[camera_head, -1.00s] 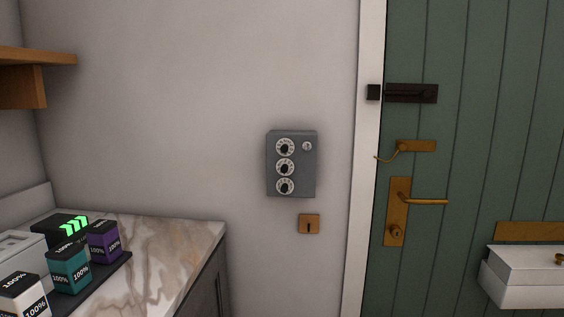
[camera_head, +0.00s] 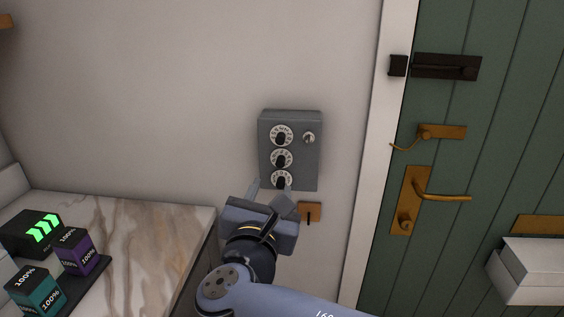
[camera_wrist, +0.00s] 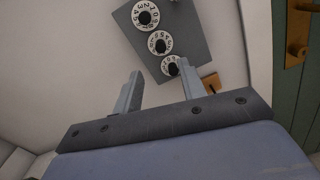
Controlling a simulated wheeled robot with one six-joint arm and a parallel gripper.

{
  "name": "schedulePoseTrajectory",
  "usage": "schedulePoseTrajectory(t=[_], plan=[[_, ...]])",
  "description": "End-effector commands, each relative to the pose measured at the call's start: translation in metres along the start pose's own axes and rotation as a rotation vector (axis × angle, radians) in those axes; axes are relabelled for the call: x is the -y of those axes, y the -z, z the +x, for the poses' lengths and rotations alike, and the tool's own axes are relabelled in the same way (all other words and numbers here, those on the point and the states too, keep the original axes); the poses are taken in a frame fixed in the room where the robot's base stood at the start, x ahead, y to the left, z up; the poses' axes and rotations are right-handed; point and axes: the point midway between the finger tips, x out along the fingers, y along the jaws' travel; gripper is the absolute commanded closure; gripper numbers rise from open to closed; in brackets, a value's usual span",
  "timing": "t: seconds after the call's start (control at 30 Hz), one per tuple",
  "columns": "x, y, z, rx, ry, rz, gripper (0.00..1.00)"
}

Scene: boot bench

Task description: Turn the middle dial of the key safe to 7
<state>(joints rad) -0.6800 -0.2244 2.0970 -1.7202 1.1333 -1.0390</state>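The key safe (camera_head: 305,165) is a grey box on the wall with three white dials in a column and a small round lock at its upper right. The middle dial (camera_head: 281,159) has a dark knob; its number setting is too small to read. It also shows in the wrist view (camera_wrist: 160,43). The top dial (camera_head: 281,135) and bottom dial (camera_head: 281,178) sit above and below it. My gripper (camera_head: 270,187) is open and empty, just below the middle dial in the picture and near the bottom dial. In the wrist view its fingers (camera_wrist: 160,84) stand apart with nothing between them.
A brass keyhole plate (camera_head: 310,211) is on the wall below the safe. A green door (camera_head: 490,130) with bolt, latch and handle (camera_head: 440,197) is at right. A marble counter (camera_head: 150,240) with several labelled boxes is at lower left. The wall above the safe is clear.

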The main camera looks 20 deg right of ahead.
Motion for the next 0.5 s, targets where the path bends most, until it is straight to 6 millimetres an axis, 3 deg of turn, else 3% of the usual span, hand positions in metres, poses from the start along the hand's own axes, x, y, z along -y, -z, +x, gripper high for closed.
schedulePoseTrajectory(t=[0.5], plan=[[0.002, 0.001, 0.069, -0.002, 0.006, 0.001, 0.61]])
